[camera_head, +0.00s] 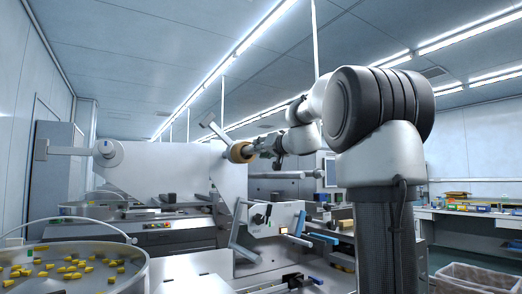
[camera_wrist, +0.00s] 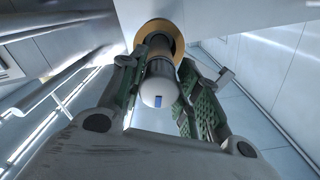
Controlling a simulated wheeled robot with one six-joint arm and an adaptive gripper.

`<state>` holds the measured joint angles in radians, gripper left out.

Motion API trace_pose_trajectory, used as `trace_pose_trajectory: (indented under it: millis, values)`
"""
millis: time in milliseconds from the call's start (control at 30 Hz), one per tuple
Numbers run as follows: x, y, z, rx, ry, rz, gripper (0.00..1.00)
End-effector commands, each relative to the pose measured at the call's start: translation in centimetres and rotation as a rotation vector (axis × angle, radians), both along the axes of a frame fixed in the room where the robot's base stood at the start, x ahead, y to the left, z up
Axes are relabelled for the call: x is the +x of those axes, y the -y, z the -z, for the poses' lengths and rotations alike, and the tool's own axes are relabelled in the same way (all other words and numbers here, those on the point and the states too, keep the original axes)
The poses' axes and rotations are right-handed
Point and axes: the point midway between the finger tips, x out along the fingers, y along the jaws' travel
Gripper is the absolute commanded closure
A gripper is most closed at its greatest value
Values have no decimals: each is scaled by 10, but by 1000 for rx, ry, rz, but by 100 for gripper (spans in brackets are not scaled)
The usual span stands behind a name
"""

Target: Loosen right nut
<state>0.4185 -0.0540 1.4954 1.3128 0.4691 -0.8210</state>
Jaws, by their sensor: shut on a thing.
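The right spindle (camera_wrist: 156,92) has a pale rounded end with a blue mark and points toward my wrist camera. A tan ring (camera_head: 240,152) sits around its base against the white panel; it also shows in the wrist view (camera_wrist: 160,30). My gripper (camera_wrist: 158,68) has its green-padded fingers on both sides of the spindle, shut on the right nut there. The fingers and the spindle end hide most of the nut, so its exact outline cannot be told. In the head view my gripper (camera_head: 266,148) is at the spindle, just right of the tan ring.
A left spindle with a round grey disc (camera_head: 108,152) stands out from the same panel (camera_head: 180,170). A tilted bar (camera_head: 215,130) is close to the tan ring. A round bowl of yellow pieces (camera_head: 75,270) is at front left. A bin (camera_head: 475,280) stands at lower right.

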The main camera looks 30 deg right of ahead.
Motion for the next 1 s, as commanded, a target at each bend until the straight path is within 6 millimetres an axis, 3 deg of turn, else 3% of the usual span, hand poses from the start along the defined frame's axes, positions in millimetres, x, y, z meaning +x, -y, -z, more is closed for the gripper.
trace_pose_trajectory:
  millis: [333, 867, 900, 1000]
  values:
    - [1, 0, 3, -131, -1, -2, 91]
    - [1, 0, 4, -151, -1, -2, 91]
    - [1, 0, 4, -150, -1, -2, 60]
    - [0, 0, 3, -150, 0, -1, 46]
